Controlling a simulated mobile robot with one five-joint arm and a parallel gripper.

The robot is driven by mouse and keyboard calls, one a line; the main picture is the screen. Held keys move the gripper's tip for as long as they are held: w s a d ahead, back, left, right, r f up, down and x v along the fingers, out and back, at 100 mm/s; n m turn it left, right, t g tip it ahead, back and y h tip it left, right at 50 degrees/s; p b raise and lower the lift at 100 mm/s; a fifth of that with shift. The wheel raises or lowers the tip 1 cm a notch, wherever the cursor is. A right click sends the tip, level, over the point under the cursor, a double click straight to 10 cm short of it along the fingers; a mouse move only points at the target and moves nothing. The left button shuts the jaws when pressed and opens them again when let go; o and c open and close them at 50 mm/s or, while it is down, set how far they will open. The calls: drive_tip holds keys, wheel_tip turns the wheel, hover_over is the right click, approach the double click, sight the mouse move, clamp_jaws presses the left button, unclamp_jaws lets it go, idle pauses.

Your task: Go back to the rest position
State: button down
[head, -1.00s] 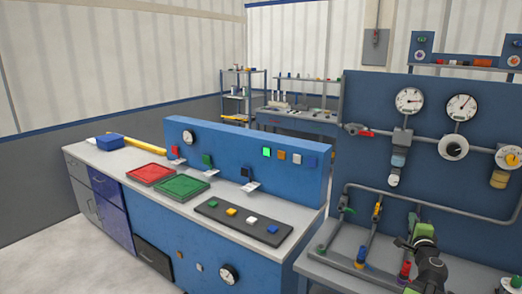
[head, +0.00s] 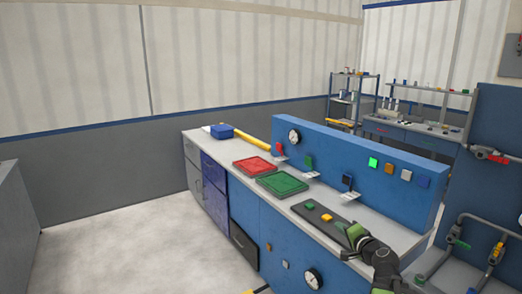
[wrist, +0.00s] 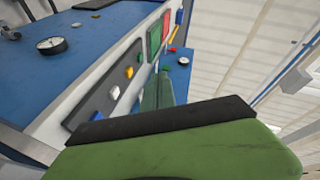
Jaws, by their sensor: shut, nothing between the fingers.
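My gripper (head: 356,234), green and black, shows at the lower right of the head view, in front of the right end of the dark block strip (head: 325,218). It is shut with nothing seen in it. In the wrist view its green and black body (wrist: 170,145) fills the lower part. The strip (wrist: 105,92) is beyond it there, with white, yellow and blue blocks in view. In the head view my gripper and arm hide part of the strip's right end.
A red tray (head: 252,166) and a green tray (head: 287,185) lie on the grey-topped blue bench. A blue upright panel (head: 400,190) stands along its back. The pipe board (head: 490,150) stands at the right. Pale floor (head: 130,240) at the left is clear.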

drive_tip(key=s+a+f+n+g+y, duration=0.2)
drive_tip(key=a+f+n+g, duration=0.25)
drive_tip(key=a, duration=0.85)
drive_tip(key=s+a+f+n+g+y, duration=0.1)
drive_tip(key=s+a+f+n+g, duration=0.3)
drive_tip(key=a, duration=0.9)
drive_tip(key=s+f+n+g+h, duration=0.2)
drive_tip(key=s+f+n+g, duration=0.15)
drive_tip(key=s+f, duration=0.3)
drive_tip(key=s+d+f+g+h, duration=0.2)
drive_tip(key=s+d+g+h, duration=0.1)
drive_tip(key=s+d, duration=0.2)
drive_tip(key=shift+s+d+f, duration=0.3)
drive_tip(key=shift+s+d, duration=0.1)
drive_tip(key=shift+d, duration=0.5)
